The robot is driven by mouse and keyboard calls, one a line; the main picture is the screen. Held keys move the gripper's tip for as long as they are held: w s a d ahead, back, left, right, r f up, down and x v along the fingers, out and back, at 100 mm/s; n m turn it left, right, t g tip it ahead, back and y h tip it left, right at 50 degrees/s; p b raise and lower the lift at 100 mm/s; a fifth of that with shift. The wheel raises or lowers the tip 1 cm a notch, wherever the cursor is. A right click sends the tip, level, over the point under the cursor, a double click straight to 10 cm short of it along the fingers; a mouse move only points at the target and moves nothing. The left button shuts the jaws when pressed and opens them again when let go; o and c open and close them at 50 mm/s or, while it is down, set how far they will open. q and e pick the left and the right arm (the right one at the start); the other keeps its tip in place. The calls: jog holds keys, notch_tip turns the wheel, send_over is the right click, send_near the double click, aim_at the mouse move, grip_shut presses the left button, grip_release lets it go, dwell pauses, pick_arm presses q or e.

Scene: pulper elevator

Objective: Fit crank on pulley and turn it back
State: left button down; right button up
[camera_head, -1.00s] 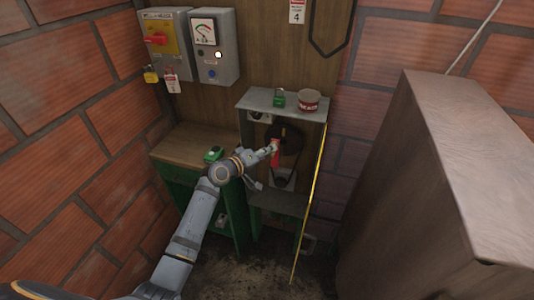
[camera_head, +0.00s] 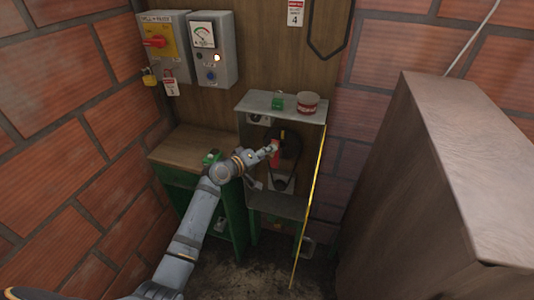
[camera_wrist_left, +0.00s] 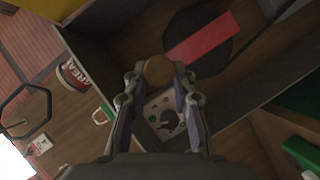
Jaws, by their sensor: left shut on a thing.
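The red crank (camera_head: 278,134) shows against the dark round pulley (camera_head: 291,146) inside the open grey cabinet. My left gripper (camera_head: 271,149) reaches in from the left, in front of the pulley. In the left wrist view its fingers (camera_wrist_left: 160,76) are shut around a round brown knob (camera_wrist_left: 159,70), which looks like the crank's handle end. The crank's red bar (camera_wrist_left: 203,38) lies across the dark pulley (camera_wrist_left: 222,58) there. How the crank seats on the pulley's hub is hidden. My right gripper is not in view.
A green padlock (camera_head: 277,104) and a red-and-white tin (camera_head: 308,104) stand on the cabinet top (camera_head: 257,102). A wooden-topped green bench (camera_head: 185,148) is at the left. Wall boxes with a red switch (camera_head: 155,42) and meter (camera_head: 202,34) hang above. A large brown box (camera_head: 430,190) fills the right.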

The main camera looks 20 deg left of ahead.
pick_arm(q)
jog(key=shift+w, duration=0.3)
jog(key=shift+w+b, duration=0.3)
dwell(0.5)
jog(key=a+n+b, duration=0.1)
jog(key=b, duration=0.2)
jog(key=shift+a+f+h, duration=0.15)
jog(key=shift+a+h, duration=0.2)
jog(key=shift+h, duration=0.05)
